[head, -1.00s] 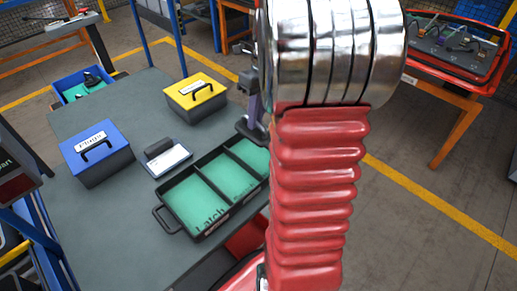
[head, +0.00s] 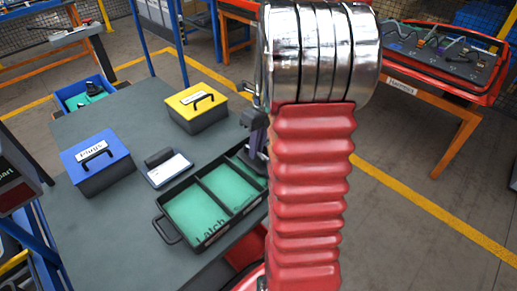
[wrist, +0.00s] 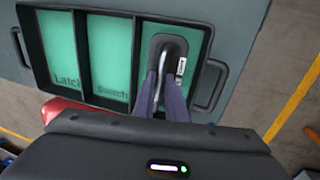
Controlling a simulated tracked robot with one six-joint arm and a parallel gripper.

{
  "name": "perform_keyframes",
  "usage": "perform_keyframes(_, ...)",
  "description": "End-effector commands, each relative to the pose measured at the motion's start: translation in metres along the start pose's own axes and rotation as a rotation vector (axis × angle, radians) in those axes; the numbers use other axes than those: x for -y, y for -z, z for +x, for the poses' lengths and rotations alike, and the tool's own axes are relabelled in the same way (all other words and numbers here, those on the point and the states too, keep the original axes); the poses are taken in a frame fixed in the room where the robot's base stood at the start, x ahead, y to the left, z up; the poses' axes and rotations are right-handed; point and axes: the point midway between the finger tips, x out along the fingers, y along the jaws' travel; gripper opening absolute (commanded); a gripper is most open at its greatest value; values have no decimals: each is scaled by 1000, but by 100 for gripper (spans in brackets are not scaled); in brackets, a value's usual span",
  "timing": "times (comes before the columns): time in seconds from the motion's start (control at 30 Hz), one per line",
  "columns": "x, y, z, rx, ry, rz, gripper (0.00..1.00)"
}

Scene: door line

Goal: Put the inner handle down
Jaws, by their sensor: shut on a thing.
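The inner handle (wrist: 168,45) is a dark rounded plate with a silver lever and a small white label. In the wrist view my gripper (wrist: 167,88) is shut on it. It appears over or in the right compartment of the black tray (wrist: 136,14), whose floor is green; I cannot tell whether it touches the floor. The tray's other two compartments read "Latch" and "Switch" and are empty. In the head view the tray (head: 173,232) is partly behind my arm, and only part of my gripper (head: 254,150) shows at its far right end.
An orange bench with a red case (head: 450,60) stands at the right.

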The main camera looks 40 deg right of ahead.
Motion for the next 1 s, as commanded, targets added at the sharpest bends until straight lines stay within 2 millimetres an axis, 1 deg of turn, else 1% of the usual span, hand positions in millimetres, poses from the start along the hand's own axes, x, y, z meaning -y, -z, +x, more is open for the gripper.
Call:
perform_keyframes(0.03, 1, 0, 6, -1, -1, 0, 0)
perform_keyframes(0.1, 2, 0, 10, 0, 0, 0, 0)
perform_keyframes(0.47, 2, 0, 12, 0, 0, 0, 0)
perform_keyframes(0.5, 2, 0, 11, 0, 0, 0, 15)
perform_keyframes(0.7, 3, 0, 11, 0, 0, 0, 29)
perform_keyframes(0.73, 3, 0, 11, 0, 0, 0, 30)
perform_keyframes(1.0, 2, 0, 10, 0, 1, 0, 30)
